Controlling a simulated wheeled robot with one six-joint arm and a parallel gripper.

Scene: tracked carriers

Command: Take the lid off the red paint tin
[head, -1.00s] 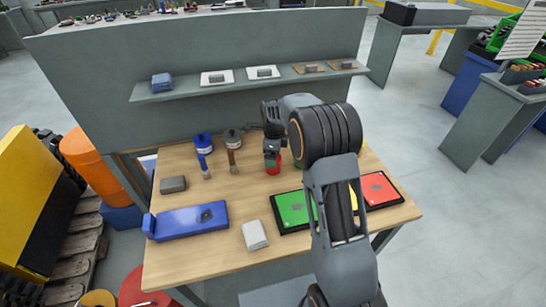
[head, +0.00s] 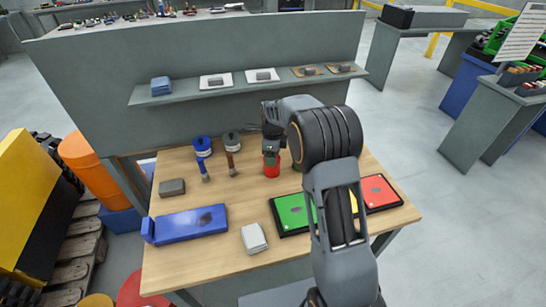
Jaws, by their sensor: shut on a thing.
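The red paint tin (head: 272,171) stands upright on the wooden table, toward the back. My gripper (head: 270,159) points down at its top and is shut there. The jaws hide the tin's upper rim, so the lid between them is hardly visible. I cannot tell whether there is a gap between lid and tin.
A blue tin (head: 202,146) and a grey tin (head: 232,141) stand to the left, with two brushes in front. A blue tray (head: 186,224), a grey block (head: 172,187), a folded cloth (head: 254,238) and green (head: 291,212) and red (head: 381,192) panels lie around. A shelf (head: 190,93) runs behind.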

